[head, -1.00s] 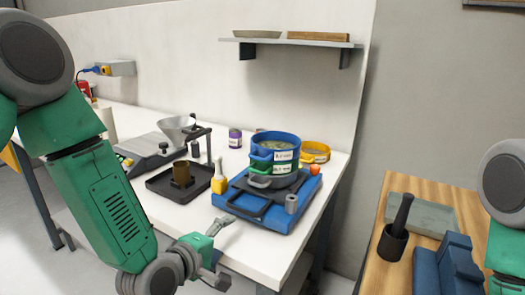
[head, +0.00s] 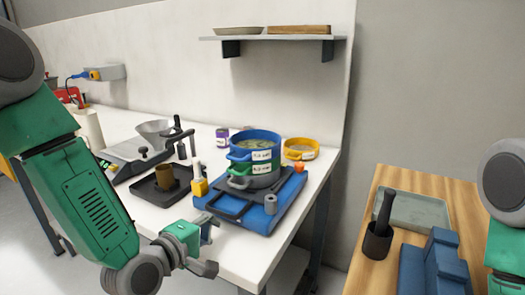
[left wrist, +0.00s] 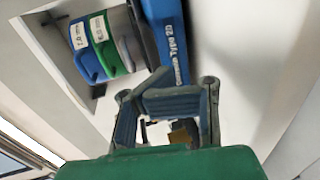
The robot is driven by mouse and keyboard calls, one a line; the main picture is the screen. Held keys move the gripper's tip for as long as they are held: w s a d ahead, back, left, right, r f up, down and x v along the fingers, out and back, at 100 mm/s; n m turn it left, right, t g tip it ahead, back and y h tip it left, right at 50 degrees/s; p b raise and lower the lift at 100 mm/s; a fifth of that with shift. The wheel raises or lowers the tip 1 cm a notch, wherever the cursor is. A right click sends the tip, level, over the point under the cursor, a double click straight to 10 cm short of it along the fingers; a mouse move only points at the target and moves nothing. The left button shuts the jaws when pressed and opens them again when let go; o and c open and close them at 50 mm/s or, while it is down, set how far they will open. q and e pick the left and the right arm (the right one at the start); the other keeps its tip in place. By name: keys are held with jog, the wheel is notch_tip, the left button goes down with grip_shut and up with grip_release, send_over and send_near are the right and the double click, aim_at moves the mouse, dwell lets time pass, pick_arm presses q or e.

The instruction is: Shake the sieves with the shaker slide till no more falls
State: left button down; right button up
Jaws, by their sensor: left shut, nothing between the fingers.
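The sieve stack stands upright on the blue shaker slide (head: 283,208) near the bench's right end. The blue top sieve (head: 255,146) holds greenish grains. The green sieve (head: 240,170) sits under it, above a grey pan (head: 240,184). Labels face forward. The slide has a dark handle (head: 230,214) at its front left. My left gripper (head: 208,250) is shut and empty, in front of the bench edge and apart from the handle. The left wrist view shows its fingers (left wrist: 178,100), with the blue sieve (left wrist: 88,66), green sieve (left wrist: 108,52) and lettered slide (left wrist: 166,38) beyond. My right gripper is out of view.
A yellow sieve (head: 301,150) stands behind the stack. A yellow bottle (head: 199,184), a black tray (head: 151,190) with a brown cup (head: 166,177), and a scale (head: 124,160) are to the left. A wooden table (head: 360,274) stands at the right, across a gap.

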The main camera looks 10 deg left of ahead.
aim_at(217, 211)
pick_arm(q)
jog(key=shift+w+a+f, duration=0.2)
jog(key=shift+w+a, duration=0.4)
jog(key=shift+w+a+f, duration=0.15)
jog(key=shift+w+a, duration=0.4)
jog(key=d, duration=0.1)
jog(key=w, duration=0.1)
jog(key=d, duration=0.1)
jog(key=shift+w+d+r, duration=0.15)
jog(key=shift+d+r, duration=0.1)
jog(key=shift+d, duration=0.05)
jog(key=shift+d+r, duration=0.1)
jog(key=shift+d, duration=0.05)
jog(key=shift+w+a, duration=0.1)
jog(key=shift+a, duration=0.35)
jog(key=shift+s+a, duration=0.2)
jog(key=shift+s, duration=0.3)
jog(key=s, duration=0.2)
jog(key=shift+s+a, duration=0.2)
jog(key=shift+s, duration=0.1)
jog(key=shift+s+a, duration=0.2)
jog(key=shift+s, duration=0.1)
jog(key=shift+a+f, duration=0.15)
jog(key=shift+f, duration=0.05)
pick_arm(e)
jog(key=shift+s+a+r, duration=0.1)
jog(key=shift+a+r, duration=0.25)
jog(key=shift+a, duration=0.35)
